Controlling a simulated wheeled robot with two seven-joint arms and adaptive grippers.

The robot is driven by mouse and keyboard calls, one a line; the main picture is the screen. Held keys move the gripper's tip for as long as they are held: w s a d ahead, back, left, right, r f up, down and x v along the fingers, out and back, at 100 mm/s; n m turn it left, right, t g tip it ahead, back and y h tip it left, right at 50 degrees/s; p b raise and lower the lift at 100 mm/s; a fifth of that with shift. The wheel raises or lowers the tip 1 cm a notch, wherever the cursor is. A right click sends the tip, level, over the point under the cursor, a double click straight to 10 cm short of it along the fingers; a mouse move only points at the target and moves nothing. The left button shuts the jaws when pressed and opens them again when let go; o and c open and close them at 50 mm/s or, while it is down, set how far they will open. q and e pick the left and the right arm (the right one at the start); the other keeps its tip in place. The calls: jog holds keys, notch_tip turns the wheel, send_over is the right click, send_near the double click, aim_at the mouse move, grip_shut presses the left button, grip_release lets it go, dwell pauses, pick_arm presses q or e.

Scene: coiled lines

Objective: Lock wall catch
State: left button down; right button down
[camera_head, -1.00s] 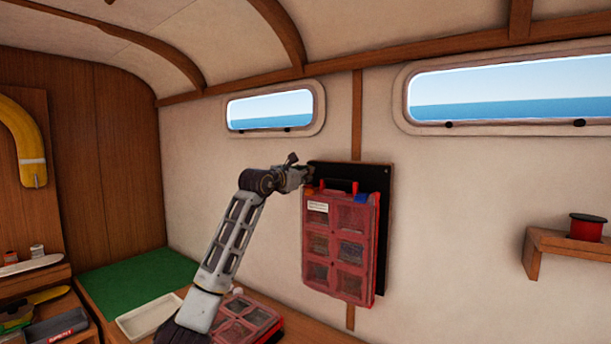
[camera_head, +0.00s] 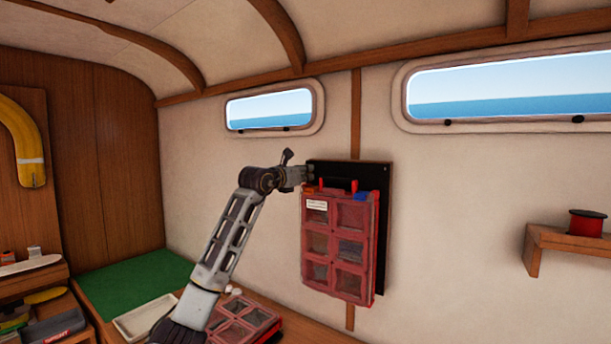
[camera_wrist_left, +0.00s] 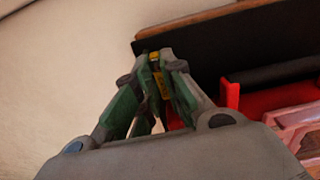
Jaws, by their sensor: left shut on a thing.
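A red case (camera_head: 339,290) with several clear windows hangs upright against a black backing board (camera_head: 383,182) on the wall. Two red upright tabs (camera_head: 354,186) stand at its top edge, with a small orange piece at the left corner and a blue one at the right. My left gripper (camera_head: 308,173) is at the board's upper left, just above the case's top left corner. In the left wrist view its fingers (camera_wrist_left: 158,62) are closed around a small yellow piece (camera_wrist_left: 154,57), mostly hidden between them. A red tab (camera_wrist_left: 232,95) stands right of the fingers, apart from them. My right gripper is out of view.
Another red case (camera_head: 240,318) lies on the bench below my left arm, beside a white tray (camera_head: 143,318) and a green mat (camera_head: 137,280). A shelf (camera_head: 560,245) with a red spool (camera_head: 586,222) is at the right. The wall between is clear.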

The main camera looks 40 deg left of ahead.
pick_arm(q)
jog(key=c, duration=1.5)
grip_release()
jog(key=shift+s, duration=0.2)
jog(key=shift+s+d, duration=0.2)
jog(key=shift+s, duration=1.75)
jog(key=shift+s+d, duration=0.25)
jog(key=shift+s, duration=1.65)
jog(key=shift+s+d, duration=0.2)
jog(key=shift+s, duration=1.75)
